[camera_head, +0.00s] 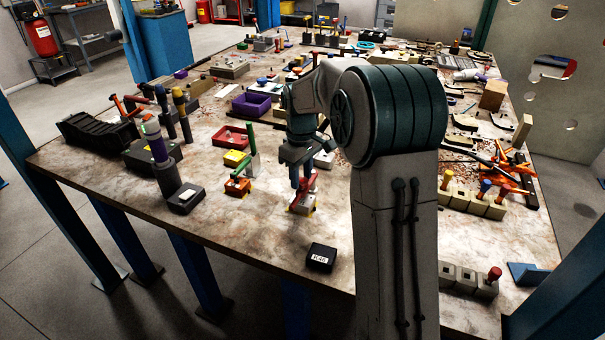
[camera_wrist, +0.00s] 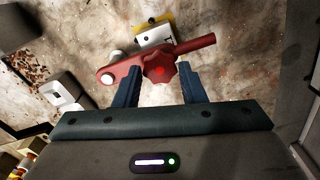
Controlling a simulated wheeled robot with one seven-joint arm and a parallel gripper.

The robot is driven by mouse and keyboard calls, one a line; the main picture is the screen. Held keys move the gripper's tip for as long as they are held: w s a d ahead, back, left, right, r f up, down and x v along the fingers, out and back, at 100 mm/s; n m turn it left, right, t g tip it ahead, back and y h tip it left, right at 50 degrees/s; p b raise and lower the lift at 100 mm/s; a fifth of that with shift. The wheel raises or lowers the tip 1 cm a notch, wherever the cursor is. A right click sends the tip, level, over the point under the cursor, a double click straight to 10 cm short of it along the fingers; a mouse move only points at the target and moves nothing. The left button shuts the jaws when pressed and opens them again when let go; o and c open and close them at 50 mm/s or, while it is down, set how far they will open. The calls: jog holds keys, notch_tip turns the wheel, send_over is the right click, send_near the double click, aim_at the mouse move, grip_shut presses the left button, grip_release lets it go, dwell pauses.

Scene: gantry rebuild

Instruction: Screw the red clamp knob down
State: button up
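The red clamp knob (camera_wrist: 160,67) is star-shaped and sits on a red clamp arm (camera_wrist: 197,46) with a handle pointing right in the wrist view. My gripper (camera_wrist: 160,72) has one dark finger on each side of the knob. The fingertips look level with the knob's edges, and I cannot tell whether they touch it. In the head view, my gripper (camera_head: 303,187) points down at the red clamp arm (camera_head: 309,184), over a small pale block (camera_head: 303,204) on the table. The knob itself is hidden there by my gripper.
A green-handled clamp on an orange base (camera_head: 238,186) stands just left. A black labelled box (camera_head: 321,257) is in front.

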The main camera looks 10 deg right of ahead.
aim_at(301, 180)
jog(key=shift+m+p, duration=0.3)
jog(key=shift+m, duration=1.9)
jog(key=o, duration=0.8)
notch_tip(301, 180, up, 14)
jog(key=shift+f, duration=0.1)
